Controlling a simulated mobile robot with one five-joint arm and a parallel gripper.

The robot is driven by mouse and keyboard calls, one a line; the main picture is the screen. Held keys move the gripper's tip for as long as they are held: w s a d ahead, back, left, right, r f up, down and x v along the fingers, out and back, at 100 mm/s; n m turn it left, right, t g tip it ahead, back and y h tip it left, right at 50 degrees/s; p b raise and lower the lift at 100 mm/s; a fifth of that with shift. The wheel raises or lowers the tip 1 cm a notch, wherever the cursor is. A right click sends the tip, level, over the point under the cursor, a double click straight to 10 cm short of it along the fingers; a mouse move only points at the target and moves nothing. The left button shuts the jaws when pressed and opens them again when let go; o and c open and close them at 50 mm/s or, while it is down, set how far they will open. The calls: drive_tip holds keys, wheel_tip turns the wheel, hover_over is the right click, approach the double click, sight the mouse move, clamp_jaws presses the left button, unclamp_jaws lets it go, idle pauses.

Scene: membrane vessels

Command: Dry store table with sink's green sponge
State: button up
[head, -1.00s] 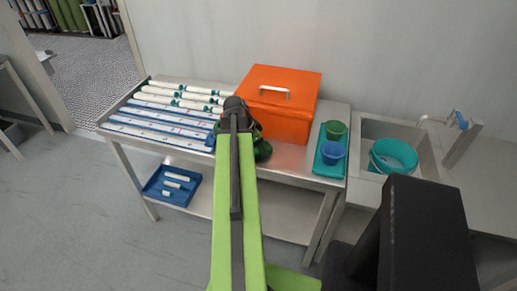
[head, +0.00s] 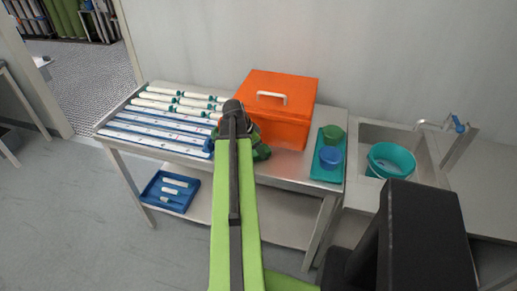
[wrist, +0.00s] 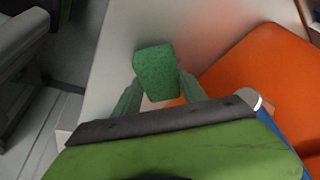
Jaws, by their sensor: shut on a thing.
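My gripper (wrist: 158,88) is shut on a green sponge (wrist: 156,72) in the wrist view. The sponge is between the two green fingers, over the steel table top (wrist: 210,35); I cannot tell whether it touches the surface. In the head view my arm hides most of the gripper and the sponge. There the gripper is over the middle of the store table (head: 291,172), between the white tubes and the orange box. The sink (head: 430,160) is to the right of the table.
An orange box (head: 283,105) with a white handle stands close beside my gripper. A teal tray (head: 325,172) holds a green cup and a blue cup. A teal basin (head: 390,160) is in the sink. A blue tray (head: 170,192) is on the lower shelf.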

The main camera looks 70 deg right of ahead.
drive_tip(key=shift+s+a, duration=0.1)
drive_tip(key=shift+a, duration=0.8)
wheel_tip(320, 180, up, 6)
drive_tip(key=p, duration=0.6)
wheel_tip(320, 180, up, 3)
drive_tip(key=p, duration=0.3)
drive_tip(key=shift+r, duration=0.15)
